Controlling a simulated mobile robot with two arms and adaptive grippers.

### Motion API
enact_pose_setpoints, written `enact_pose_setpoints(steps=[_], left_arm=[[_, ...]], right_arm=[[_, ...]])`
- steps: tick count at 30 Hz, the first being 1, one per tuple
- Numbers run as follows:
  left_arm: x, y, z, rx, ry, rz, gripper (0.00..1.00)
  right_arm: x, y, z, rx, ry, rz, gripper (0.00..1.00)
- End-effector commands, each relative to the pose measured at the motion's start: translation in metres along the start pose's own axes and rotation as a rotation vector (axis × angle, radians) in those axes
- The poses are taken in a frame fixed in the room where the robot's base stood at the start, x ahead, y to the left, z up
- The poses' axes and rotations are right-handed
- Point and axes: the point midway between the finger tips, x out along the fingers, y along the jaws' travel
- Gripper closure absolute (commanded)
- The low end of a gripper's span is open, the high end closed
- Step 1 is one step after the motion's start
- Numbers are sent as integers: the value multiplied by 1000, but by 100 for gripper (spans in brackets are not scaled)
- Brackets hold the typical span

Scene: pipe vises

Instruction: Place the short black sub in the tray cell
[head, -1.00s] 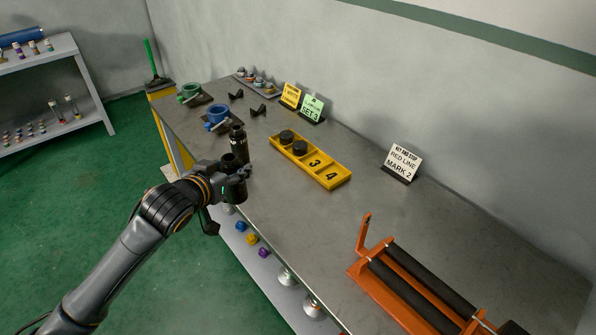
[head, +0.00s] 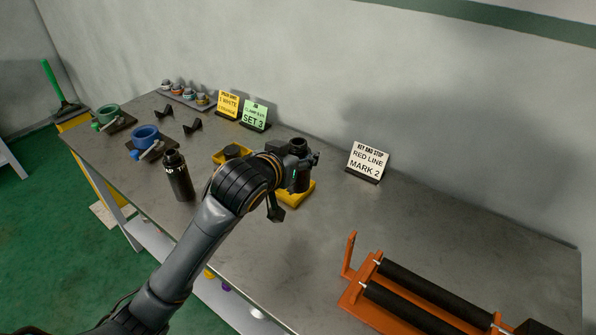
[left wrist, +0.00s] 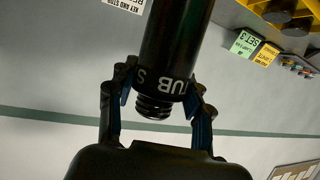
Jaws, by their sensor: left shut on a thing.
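My left gripper (head: 300,165) is shut on a black cylindrical sub (head: 299,148), held upright over the right part of the yellow tray (head: 308,193). In the left wrist view the fingers (left wrist: 160,92) grip the sub (left wrist: 175,45) near its threaded end, and white lettering shows on it. My arm and gripper hide much of the tray, including its right cells. I cannot tell whether the held sub touches the tray. My right gripper is not in view.
A black lettered cylinder (head: 177,175) stands near the front table edge. Blue (head: 146,138) and green (head: 107,115) vises stand at the left. Cards stand behind the tray, one marked red line (head: 367,161). An orange roller stand (head: 415,290) is at the right; the bench before it is clear.

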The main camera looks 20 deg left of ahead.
Motion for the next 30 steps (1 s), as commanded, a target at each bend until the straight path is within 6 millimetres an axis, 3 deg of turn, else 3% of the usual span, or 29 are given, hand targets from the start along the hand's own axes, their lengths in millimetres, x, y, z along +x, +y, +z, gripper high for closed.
enact_pose_setpoints(steps=[6,12,21,25,30], left_arm=[[51,-30,2,-1,2,-4,100],[87,-44,28,1,2,-3,100],[111,-54,43,0,3,-1,100],[117,-53,61,1,2,0,100],[121,-52,69,1,6,1,100]], right_arm=[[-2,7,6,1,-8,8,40],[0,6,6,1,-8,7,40],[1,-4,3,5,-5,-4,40],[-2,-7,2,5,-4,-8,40],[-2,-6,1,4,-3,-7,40]])
